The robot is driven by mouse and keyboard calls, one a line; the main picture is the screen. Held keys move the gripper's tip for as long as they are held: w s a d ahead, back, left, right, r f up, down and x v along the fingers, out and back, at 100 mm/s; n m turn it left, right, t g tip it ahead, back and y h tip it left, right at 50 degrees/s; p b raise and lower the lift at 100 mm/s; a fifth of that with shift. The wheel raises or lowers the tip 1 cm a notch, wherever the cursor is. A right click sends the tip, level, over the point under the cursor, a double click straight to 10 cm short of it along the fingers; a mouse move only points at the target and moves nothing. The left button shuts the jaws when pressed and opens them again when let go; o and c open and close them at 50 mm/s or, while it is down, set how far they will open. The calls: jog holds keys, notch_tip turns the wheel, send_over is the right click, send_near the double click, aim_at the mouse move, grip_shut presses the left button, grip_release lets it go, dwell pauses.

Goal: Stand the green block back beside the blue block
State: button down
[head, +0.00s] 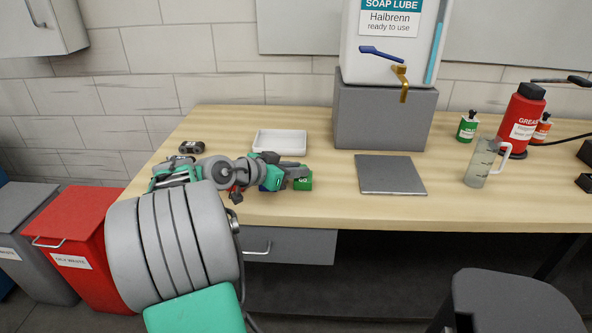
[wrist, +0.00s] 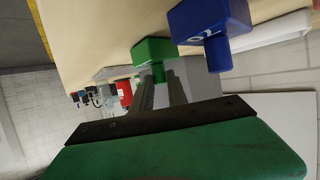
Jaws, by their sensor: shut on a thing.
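The green block (head: 303,182) is at the tip of my gripper (head: 293,174), over the front left part of the table. The wrist view shows the green block (wrist: 153,49) with a narrower green stem, and the fingers of my gripper (wrist: 161,88) are shut on that stem. The blue block (wrist: 209,22) is beside it, a small gap away, with a stem of its own and a pale mark. In the head view only a sliver of the blue block (head: 263,187) shows, mostly hidden by my gripper. I cannot tell whether the green block touches the table.
A white tray (head: 280,151) lies behind my gripper. A dark grey slab (head: 390,188) lies to the right, with bare table between. A grey stand (head: 383,119) carries the soap lube container (head: 385,50). A clear jug (head: 480,165) and red grease bottle (head: 522,115) stand farther right.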

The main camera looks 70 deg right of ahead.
jog(key=shift+f, duration=0.2)
jog(key=c, duration=1.3)
grip_release()
